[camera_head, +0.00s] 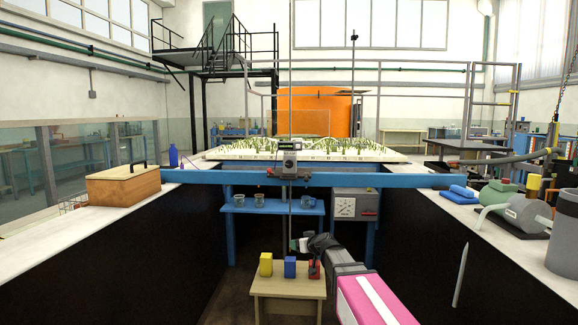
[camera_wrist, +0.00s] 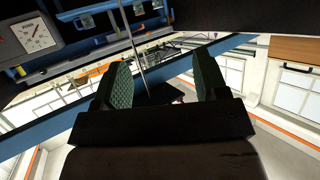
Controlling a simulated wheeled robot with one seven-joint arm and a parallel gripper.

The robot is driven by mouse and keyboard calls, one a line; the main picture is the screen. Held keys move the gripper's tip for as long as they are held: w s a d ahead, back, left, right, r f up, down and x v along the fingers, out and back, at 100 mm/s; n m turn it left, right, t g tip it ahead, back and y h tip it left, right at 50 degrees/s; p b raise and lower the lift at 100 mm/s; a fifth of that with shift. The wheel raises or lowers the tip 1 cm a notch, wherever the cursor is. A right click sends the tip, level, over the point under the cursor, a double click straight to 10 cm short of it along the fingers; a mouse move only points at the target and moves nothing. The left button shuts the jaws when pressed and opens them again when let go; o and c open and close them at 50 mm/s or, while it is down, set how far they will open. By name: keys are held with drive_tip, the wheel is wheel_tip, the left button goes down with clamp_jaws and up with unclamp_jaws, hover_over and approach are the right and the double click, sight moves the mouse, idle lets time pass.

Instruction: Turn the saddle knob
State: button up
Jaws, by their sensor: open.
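The grey saddle (camera_head: 288,165) sits on the blue cross beam (camera_head: 400,180), with a thin vertical rod (camera_head: 288,90) running through it. A small dark knob-like part (camera_head: 270,172) shows at its left side, too small to make out surely. My gripper (camera_head: 298,244) is below the beam in the head view, close to the rod in the picture and apart from the saddle. In the wrist view my gripper (camera_wrist: 164,72) is open, its green-padded fingers spread with nothing held. A thin rod (camera_wrist: 136,45) shows beyond the fingers. The knob cannot be made out there.
A small wooden table (camera_head: 288,286) below carries a yellow block (camera_head: 266,264), a blue block (camera_head: 290,267) and a red item (camera_head: 314,270). A blue shelf (camera_head: 240,208) holds glass beakers. A dial box (camera_head: 355,205) stands right of it. A wooden box (camera_head: 123,187) sits left.

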drive_tip(key=w+a+r+m+t+h, duration=0.1)
drive_tip(key=w+a+r+t, duration=0.2)
drive_tip(key=r, duration=0.5)
drive_tip(key=w+a+r+t+h, duration=0.1)
drive_tip(key=w+r+t, duration=0.2)
drive_tip(key=w+r, duration=0.4)
drive_tip(key=m+h, duration=0.5)
drive_tip(key=h, duration=0.1)
approach(289, 164)
drive_tip(key=w, duration=1)
drive_tip(key=shift+w+f, duration=0.1)
drive_tip(key=shift+w, duration=0.05)
drive_tip(key=shift+d, duration=0.1)
drive_tip(key=c, duration=0.9)
